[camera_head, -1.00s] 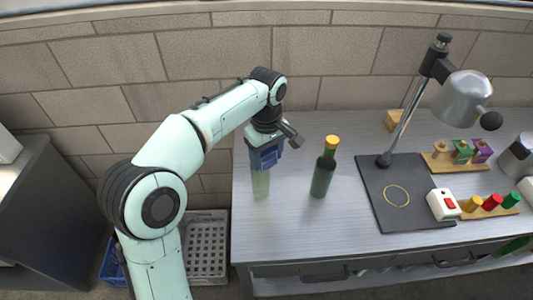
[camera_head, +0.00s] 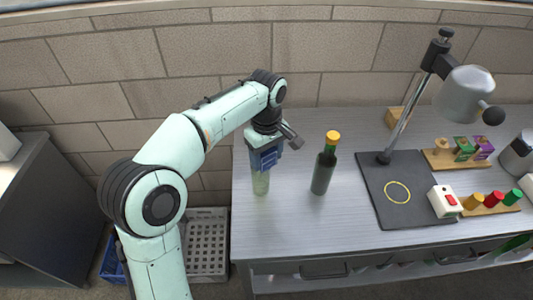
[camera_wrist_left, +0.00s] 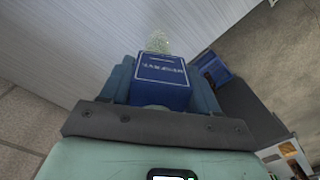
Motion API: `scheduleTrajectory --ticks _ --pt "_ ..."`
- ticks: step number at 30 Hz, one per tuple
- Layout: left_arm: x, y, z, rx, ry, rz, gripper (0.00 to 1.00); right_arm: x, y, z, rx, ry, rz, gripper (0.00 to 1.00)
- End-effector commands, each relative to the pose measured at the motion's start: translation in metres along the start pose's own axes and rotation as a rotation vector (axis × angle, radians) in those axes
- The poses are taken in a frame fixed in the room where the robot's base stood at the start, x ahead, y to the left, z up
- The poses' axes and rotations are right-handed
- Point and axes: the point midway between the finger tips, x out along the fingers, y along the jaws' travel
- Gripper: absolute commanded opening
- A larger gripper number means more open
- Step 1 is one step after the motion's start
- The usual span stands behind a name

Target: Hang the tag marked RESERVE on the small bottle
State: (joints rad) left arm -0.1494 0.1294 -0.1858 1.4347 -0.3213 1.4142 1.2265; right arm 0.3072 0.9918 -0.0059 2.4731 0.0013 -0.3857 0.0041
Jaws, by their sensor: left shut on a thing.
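My left gripper (camera_head: 264,156) is above the left part of the bench, shut on a blue tag (camera_wrist_left: 160,80). The tag carries a line of pale lettering, upside down and too blurred to read surely. A pale green, see-through bottle (camera_head: 260,184) stands upright directly below the gripper; its top is hidden by the gripper and tag. In the left wrist view a bit of this bottle (camera_wrist_left: 158,42) shows just beyond the tag. I cannot tell whether the tag is around its neck. A dark green bottle (camera_head: 323,172) with a yellow cap stands to the right. My right gripper is out of view.
A wooden rack (camera_head: 440,160) holds a green tag (camera_head: 463,146) and a purple tag (camera_head: 482,147). A lamp (camera_head: 464,92) stands on a black mat (camera_head: 385,205). A white box with a red switch (camera_head: 444,201) and coloured stoppers are at right. Bench between dark bottle and mat is clear.

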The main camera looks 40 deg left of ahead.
Motion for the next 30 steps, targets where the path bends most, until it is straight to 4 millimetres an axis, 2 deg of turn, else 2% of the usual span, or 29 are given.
scheduleTrajectory --ticks 7,9,10,30 --pt "0.0009 0.0 0.0 0.0 0.0 0.0 0.51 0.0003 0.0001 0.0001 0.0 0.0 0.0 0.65" --pt "0.0008 0.0 0.0 0.0 0.0 0.0 0.8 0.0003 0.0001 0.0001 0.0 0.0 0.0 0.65" --pt "0.0008 0.0 0.0 0.0 0.0 0.0 0.9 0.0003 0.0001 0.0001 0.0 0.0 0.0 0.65" --pt "0.0006 0.0 0.0 0.0 0.0 0.0 0.91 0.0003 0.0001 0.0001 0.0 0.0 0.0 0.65"
